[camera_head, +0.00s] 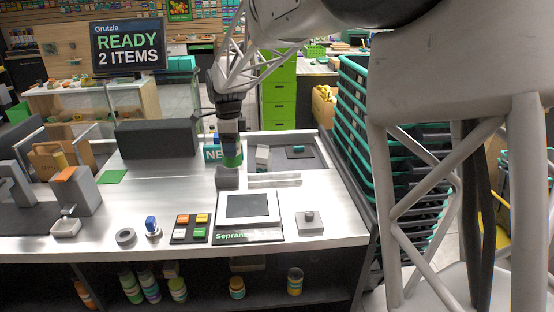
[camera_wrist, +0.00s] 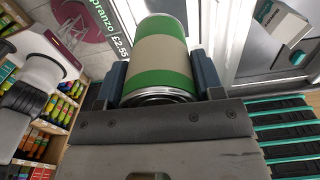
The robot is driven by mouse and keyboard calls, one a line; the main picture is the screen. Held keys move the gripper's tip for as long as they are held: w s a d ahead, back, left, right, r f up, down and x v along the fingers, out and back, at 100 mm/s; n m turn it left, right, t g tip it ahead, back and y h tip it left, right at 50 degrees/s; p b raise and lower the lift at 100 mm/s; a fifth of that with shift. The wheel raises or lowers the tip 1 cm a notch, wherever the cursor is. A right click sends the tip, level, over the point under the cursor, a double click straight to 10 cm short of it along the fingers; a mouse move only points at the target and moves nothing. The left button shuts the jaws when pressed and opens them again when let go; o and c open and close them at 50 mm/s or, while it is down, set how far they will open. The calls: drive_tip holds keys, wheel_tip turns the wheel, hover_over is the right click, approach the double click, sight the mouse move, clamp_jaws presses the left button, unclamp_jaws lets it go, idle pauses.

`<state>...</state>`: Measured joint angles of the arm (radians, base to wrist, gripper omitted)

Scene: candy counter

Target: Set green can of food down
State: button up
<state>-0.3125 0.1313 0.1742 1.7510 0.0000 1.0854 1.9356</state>
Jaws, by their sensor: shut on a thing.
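The green can of food (camera_head: 233,160), with a beige middle band, is in my gripper (camera_head: 229,140) above the back of the metal counter (camera_head: 325,210). In the wrist view the can (camera_wrist: 160,55) lies between the two dark fingers of my gripper (camera_wrist: 160,82), which touch its sides. Its metal rim faces the wrist camera. A grey block (camera_head: 227,179) shows just below the can in the head view. I cannot tell the gap between the can and the surface under it.
A screen unit (camera_head: 249,206) and a colored keypad (camera_head: 189,228) are at the counter's front. A recessed tray (camera_head: 306,162) holding small items is right of the can. A dark box (camera_head: 156,139) stands left. Stacked teal-rimmed baskets (camera_head: 352,120) stand beyond the right edge.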

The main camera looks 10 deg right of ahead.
drive_tip(key=shift+w+d+f+n, duration=1.45)
drive_tip(key=shift+w+d+n, duration=2.2)
drive_tip(key=shift+d, duration=1.85)
drive_tip(key=shift+w+d+f+n, duration=1.45)
drive_tip(key=shift+w+d+n, duration=2.15)
drive_tip(key=shift+d, duration=1.85)
drive_tip(key=w+a+f+m, duration=0.1)
drive_tip(key=w+f+m, duration=0.4)
drive_tip(key=w+m, duration=0.7)
drive_tip(key=shift+w+m, duration=0.25)
drive_tip(key=shift+m, duration=1.6)
drive_tip(key=shift+a, duration=0.1)
wheel_tip(320, 180, down, 6)
drive_tip(key=shift+f, duration=0.15)
drive_tip(key=shift+f, duration=0.1)
